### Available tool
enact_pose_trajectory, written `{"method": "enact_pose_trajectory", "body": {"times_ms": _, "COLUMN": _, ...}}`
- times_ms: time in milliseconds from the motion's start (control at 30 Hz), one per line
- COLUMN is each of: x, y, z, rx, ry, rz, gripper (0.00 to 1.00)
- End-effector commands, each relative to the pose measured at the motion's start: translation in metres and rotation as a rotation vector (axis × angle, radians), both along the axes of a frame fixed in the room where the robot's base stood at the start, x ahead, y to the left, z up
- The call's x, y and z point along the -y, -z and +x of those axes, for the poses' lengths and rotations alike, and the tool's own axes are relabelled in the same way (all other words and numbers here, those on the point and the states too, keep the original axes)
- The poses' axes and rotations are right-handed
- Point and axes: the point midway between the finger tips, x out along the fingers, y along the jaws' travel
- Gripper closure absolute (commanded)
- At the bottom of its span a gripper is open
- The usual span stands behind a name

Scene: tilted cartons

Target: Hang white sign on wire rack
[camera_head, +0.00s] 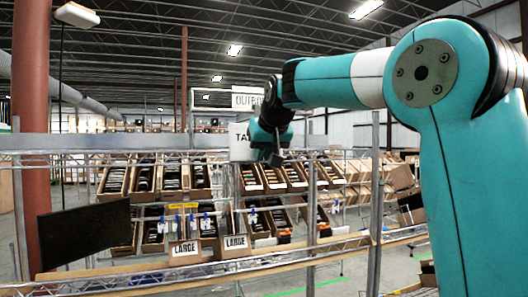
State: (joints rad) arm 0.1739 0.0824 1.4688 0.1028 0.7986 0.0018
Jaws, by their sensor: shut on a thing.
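The white sign (239,142) hangs upright at the end of my arm, with the letters "TA" readable and its right part hidden behind my gripper. My gripper (268,155) is shut on the sign near its right side; the fingertips are small and dark, so the exact grip is hard to see. The wire rack (100,141) spans the view with a horizontal upper rail and vertical posts. The sign overlaps the height of the upper rail in the picture. I cannot tell whether they touch.
Tilted cartons (172,180) fill sloped shelves behind the rail. Another white sign (247,98) reading "OUTBO" shows above. A black panel (84,233) stands at lower left, a red column (32,130) at left. A rack post (375,215) stands near my arm.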

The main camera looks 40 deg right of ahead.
Motion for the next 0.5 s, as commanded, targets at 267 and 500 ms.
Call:
{"method": "enact_pose_trajectory", "body": {"times_ms": 267, "x": 0.0006, "y": 0.0039, "z": 0.0017, "rx": -0.005, "ry": 0.001, "rz": 0.001, "gripper": 0.81}}
{"method": "enact_pose_trajectory", "body": {"times_ms": 500, "x": 0.0004, "y": 0.0025, "z": 0.0009, "rx": -0.004, "ry": 0.001, "rz": 0.000, "gripper": 0.56}}
